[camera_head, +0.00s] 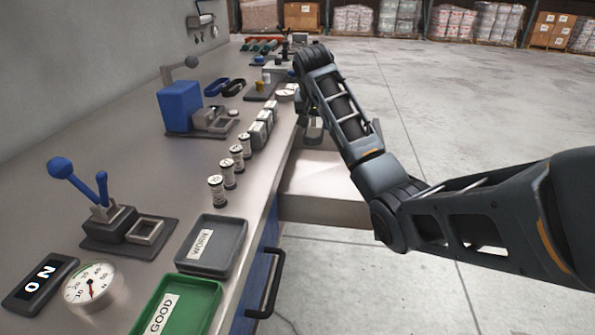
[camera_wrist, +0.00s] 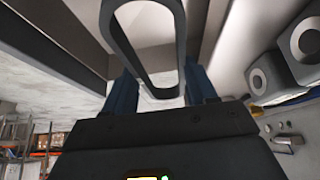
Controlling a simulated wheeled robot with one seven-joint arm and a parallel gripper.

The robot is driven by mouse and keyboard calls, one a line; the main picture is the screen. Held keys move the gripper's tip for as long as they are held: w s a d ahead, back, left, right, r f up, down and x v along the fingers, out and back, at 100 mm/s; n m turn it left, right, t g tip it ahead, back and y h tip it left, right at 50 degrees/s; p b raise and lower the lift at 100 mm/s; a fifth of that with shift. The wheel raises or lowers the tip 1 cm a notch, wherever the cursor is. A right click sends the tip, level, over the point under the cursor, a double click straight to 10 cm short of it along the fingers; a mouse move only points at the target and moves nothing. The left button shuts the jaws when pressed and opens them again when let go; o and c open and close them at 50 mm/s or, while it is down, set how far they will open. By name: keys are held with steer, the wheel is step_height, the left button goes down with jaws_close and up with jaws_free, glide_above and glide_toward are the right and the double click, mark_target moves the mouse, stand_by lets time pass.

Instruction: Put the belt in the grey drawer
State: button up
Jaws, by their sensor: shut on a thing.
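My gripper (camera_wrist: 162,92) is shut on the belt (camera_wrist: 180,52), a dark closed oval loop that stretches away from the blue fingers in the wrist view. In the head view my gripper (camera_head: 304,112) is mostly hidden behind my forearm, at the bench's right edge. A grey drawer (camera_head: 322,209) stands pulled out from the bench there. My gripper and the belt are over or close to its far part; the exact height cannot be told. My arm hides part of the drawer's inside.
On the bench are a grey WORN tray (camera_head: 237,247), a green GOOD tray (camera_head: 205,312), several small cylinders and a blue press (camera_head: 180,107). A black handle (camera_head: 272,285) sticks out from the bench front. Floor at right is clear.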

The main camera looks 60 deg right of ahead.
mark_target(313, 178)
step_height(313, 178, down, 18)
steer(key=shift+r+b, duration=0.25)
steer(key=shift+b, duration=0.65)
steer(key=shift+f, duration=0.1)
steer(key=o, duration=1.1)
steer(key=shift+o, duration=0.2)
steer(key=shift+r, duration=0.25)
steer(key=p+v, duration=0.2)
steer(key=v, duration=1)
steer(key=shift+s+f, duration=0.1)
steer(key=shift+f, duration=0.05)
